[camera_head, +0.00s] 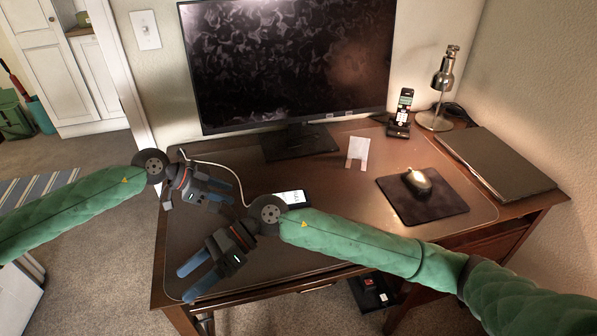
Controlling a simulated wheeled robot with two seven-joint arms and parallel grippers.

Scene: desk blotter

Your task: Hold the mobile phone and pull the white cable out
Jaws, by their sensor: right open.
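The mobile phone (293,198) lies on the desk with its screen lit, partly hidden behind my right wrist. The white cable (222,166) curves over the desk from the back left edge toward the phone; its end at the phone is too small to see clearly. My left gripper (231,193) is over the left part of the desk, just in front of the cable's curve, its fingers apart with nothing seen between them. My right gripper (190,279) is open and empty near the desk's front left corner, pointing left, away from the phone.
A monitor (290,60) stands at the back. A cordless phone (402,110) in its cradle, a lamp (443,80), a closed laptop (497,162) and a mouse (417,181) on a pad (440,208) occupy the right side. A small white item (358,150) stands mid-desk.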

